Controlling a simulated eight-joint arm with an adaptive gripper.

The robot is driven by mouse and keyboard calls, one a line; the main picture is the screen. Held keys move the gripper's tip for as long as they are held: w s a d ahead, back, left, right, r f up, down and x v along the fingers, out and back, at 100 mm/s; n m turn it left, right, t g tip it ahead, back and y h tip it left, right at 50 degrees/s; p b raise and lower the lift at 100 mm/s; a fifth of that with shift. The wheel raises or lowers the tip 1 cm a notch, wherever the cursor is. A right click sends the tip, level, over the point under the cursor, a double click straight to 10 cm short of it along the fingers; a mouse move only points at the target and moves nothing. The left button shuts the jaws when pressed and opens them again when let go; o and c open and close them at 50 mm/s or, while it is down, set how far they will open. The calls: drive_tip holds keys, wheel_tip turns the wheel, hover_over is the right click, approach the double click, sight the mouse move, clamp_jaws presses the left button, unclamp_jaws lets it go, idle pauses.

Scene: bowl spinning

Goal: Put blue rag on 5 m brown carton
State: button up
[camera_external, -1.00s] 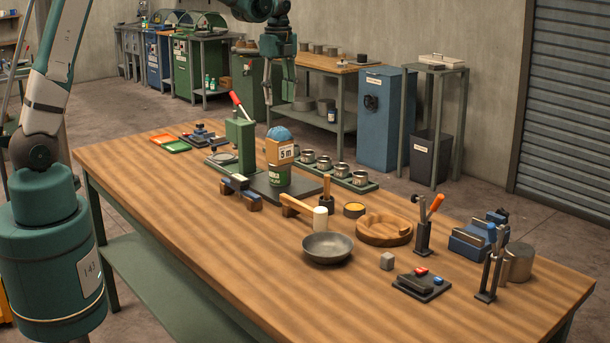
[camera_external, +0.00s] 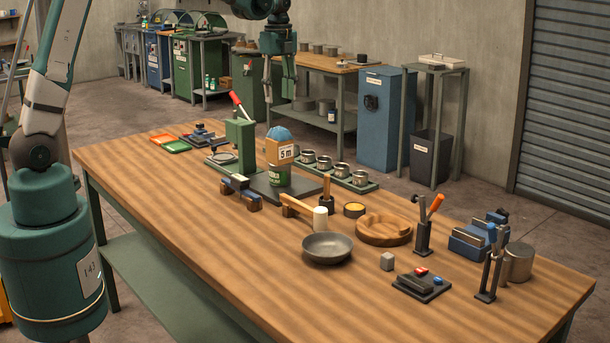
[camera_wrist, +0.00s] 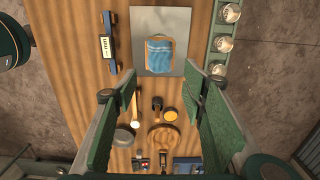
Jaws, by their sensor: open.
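The blue rag (camera_external: 279,134) lies draped on top of the brown carton (camera_external: 279,152), which carries a "5 m" label. The carton stands on a green can (camera_external: 278,175) on a dark plate. In the wrist view the rag (camera_wrist: 159,53) covers most of the carton's top, with a brown edge showing around it. My gripper (camera_external: 281,96) is above the carton in the external view, apart from the rag. In the wrist view its two green fingers (camera_wrist: 160,128) are spread wide with nothing between them at their height.
A green press with a red-tipped lever (camera_external: 239,140) stands close left of the carton. A tray of metal cups (camera_external: 333,174) is on its right. A grey bowl (camera_external: 327,247), a mallet (camera_external: 304,210) and a wooden ring dish (camera_external: 384,229) lie nearer. The table's front left is clear.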

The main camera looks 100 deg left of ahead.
drive_tip(key=d+r+n+t+y, duration=0.15)
drive_tip(key=d+r, duration=0.35)
drive_tip(key=d, duration=1.1)
drive_tip(key=d+r+n+t, duration=0.1)
drive_tip(key=d+r+n, duration=0.25)
drive_tip(key=d, duration=1.25)
drive_tip(key=s+d+f+n+t, duration=0.1)
drive_tip(key=s+d, duration=0.4)
drive_tip(key=d, duration=0.4)
drive_tip(key=s+d+f+n+t+h, duration=0.1)
drive_tip(key=s+d+t, duration=0.1)
drive_tip(key=s+d, duration=0.3)
drive_tip(key=s+d+f+n+t, duration=0.1)
drive_tip(key=s+d, duration=0.4)
drive_tip(key=d, duration=0.7)
drive_tip(key=shift+d+f+n+t, duration=0.3)
drive_tip(key=shift+d+n+t, duration=0.05)
drive_tip(key=shift+n, duration=0.15)
